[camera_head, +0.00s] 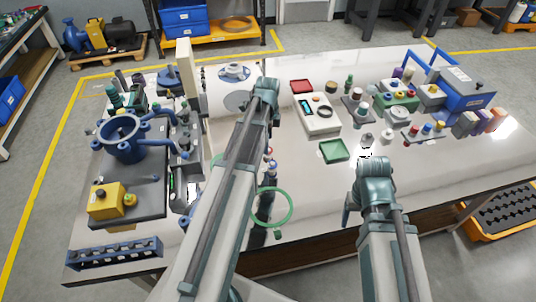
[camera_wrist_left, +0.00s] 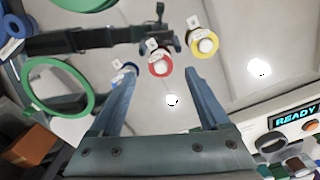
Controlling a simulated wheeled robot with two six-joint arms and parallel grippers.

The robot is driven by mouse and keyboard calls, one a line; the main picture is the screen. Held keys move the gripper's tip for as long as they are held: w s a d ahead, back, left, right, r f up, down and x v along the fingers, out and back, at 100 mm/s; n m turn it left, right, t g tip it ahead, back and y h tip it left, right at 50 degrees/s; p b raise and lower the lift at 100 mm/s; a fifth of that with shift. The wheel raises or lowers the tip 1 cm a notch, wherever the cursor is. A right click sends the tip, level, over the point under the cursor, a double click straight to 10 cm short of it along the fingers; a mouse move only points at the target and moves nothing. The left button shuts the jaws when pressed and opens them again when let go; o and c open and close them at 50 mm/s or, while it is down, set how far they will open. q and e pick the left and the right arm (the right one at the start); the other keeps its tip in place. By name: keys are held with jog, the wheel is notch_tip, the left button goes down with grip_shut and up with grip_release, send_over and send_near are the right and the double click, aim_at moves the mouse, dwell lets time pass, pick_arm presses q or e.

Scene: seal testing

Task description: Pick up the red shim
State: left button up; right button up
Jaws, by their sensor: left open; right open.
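The red shim (camera_wrist_left: 160,62) is a flat red ring with a white tag, lying on the pale tabletop in the left wrist view. My left gripper (camera_wrist_left: 159,72) is open, with one finger to each side of the red shim as seen there. Nothing is held between the fingers. Whether they are at the shim's height I cannot tell.
A yellow ring (camera_wrist_left: 207,43) with a tag lies right of the red shim, and a blue one (camera_wrist_left: 126,68) lies left by a finger. A green ring (camera_head: 272,207) lies near the front edge. A tester with a screen (camera_head: 318,120) and a green tray (camera_head: 333,151) stand to the right.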

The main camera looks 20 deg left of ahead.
pick_arm(q)
jog(key=shift+f+b, duration=0.8)
jog(key=shift+f, duration=0.55)
pick_arm(e)
jog(key=shift+f, duration=1.35)
pick_arm(q)
jog(key=shift+f, duration=0.2)
pick_arm(e)
jog(key=shift+f, duration=0.25)
pick_arm(q)
grip_shut()
